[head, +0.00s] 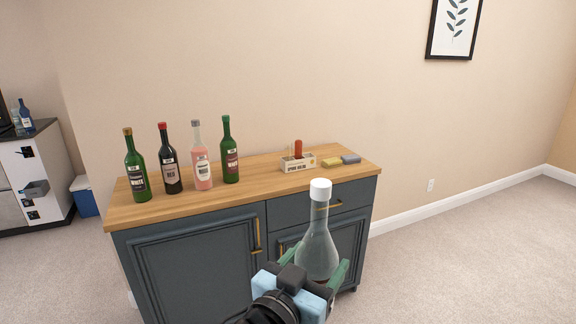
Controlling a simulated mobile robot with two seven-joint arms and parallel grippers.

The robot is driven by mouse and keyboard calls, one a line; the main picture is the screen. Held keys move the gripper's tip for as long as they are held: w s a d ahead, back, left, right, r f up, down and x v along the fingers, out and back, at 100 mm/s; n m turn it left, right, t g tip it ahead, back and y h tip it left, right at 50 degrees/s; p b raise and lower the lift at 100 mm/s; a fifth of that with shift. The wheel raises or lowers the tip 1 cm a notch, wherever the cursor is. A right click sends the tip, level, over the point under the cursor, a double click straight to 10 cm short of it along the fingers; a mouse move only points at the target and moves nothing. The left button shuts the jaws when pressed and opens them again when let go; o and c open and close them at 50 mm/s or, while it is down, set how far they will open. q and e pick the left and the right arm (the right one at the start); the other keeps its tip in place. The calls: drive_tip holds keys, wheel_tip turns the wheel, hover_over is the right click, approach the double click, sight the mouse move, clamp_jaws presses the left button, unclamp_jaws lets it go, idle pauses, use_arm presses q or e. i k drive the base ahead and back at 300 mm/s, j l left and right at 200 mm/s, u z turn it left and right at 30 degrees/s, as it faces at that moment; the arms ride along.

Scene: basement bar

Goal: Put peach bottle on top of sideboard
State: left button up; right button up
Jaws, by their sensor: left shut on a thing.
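The sideboard (240,180) has a light wooden top and dark blue-grey doors. My left gripper (316,265) is shut on a clear, round-bodied bottle (318,240) with a white cap. I hold it upright in front of the sideboard's right part; its cap overlaps the front edge of the top in the picture. Its lower end is partly hidden by the gripper, with a brownish tone there. A pink bottle (202,172) with a grey cap stands on the sideboard's left half. I cannot tell from a label which is the peach bottle. My right gripper is not in view.
Green bottles (135,170) (230,150) and a dark red-capped bottle (170,162) stand near the pink one. A small box (298,165) with a red item, a yellow block (332,162) and a grey block (351,158) sit at the right. The top between bottles and box is clear.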

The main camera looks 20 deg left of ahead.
sight(265, 174)
drive_tip(key=i+z, duration=0.15)
drive_tip(key=i, duration=1)
drive_tip(key=i+u, duration=0.4)
drive_tip(key=i+l+u, duration=0.55)
drive_tip(key=i+u, duration=0.2)
drive_tip(key=i, duration=0.15)
drive_tip(key=i+l+u, duration=0.35)
